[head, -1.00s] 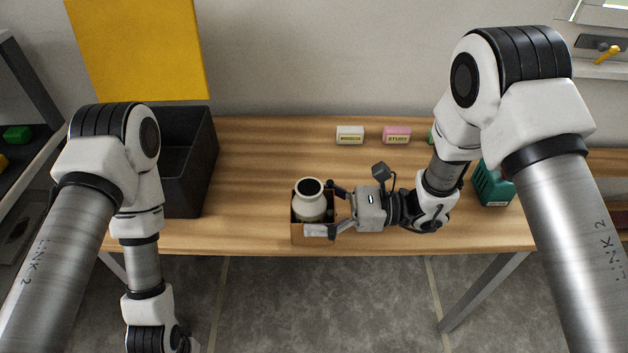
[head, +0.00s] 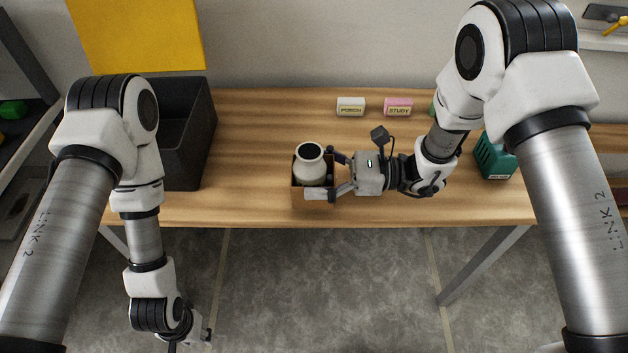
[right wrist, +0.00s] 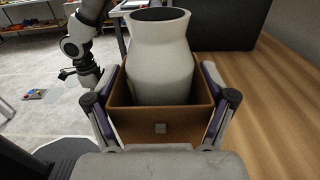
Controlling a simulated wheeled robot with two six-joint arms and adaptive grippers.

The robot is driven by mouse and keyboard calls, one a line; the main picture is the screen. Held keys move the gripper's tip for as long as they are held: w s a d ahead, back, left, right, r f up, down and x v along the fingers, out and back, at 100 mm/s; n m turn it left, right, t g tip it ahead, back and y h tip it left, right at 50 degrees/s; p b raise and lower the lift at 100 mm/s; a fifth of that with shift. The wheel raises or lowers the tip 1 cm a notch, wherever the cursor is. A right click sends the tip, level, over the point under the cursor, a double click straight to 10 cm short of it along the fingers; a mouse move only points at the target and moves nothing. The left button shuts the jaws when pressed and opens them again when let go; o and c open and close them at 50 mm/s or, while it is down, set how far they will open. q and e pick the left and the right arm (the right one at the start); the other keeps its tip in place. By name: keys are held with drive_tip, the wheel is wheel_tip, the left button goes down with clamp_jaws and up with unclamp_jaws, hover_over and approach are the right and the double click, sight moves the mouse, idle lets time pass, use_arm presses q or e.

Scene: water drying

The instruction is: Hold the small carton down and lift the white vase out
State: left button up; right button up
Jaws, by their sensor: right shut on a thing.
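The white vase (head: 310,170) stands upright in the small brown carton (head: 300,198) near the table's front edge. In the right wrist view the vase (right wrist: 160,55) rises well above the carton's walls, and its lower part is hidden inside the carton (right wrist: 140,124). My right gripper (head: 333,176) comes from the right and is shut on the carton, with one finger along each of two opposite walls. My left gripper (head: 203,338) is low in front of the table, away from the carton, and only partly visible; its fingers are too unclear to read.
A black bin (head: 202,130) stands on the table (head: 255,130) at the left. A white label block (head: 351,107), a pink one (head: 398,107) and a teal object (head: 494,158) are at the back and right. The table between bin and carton is clear.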

drive_tip(key=w, duration=0.2)
drive_tip(key=w+f+b, duration=0.1)
drive_tip(key=w, duration=0.1)
drive_tip(key=w+f+b, duration=0.1)
drive_tip(key=w, duration=0.1)
drive_tip(key=shift+w, duration=0.2)
drive_tip(key=shift+w+d+f+b, duration=0.1)
drive_tip(key=shift+w+f+b, duration=0.1)
drive_tip(key=shift+w+b, duration=0.45)
drive_tip(key=shift+w+a+f+b, duration=0.1)
drive_tip(key=shift+w+f+b, duration=0.15)
drive_tip(key=shift+w, duration=0.65)
drive_tip(key=shift+w+d+f+b, duration=0.1)
drive_tip(key=shift+w+f+b, duration=0.05)
drive_tip(key=shift+w+b, duration=0.5)
drive_tip(key=shift+w, duration=0.4)
drive_tip(key=shift+w+r, duration=0.1)
drive_tip(key=shift+w, duration=0.05)
drive_tip(key=shift+f, duration=0.4)
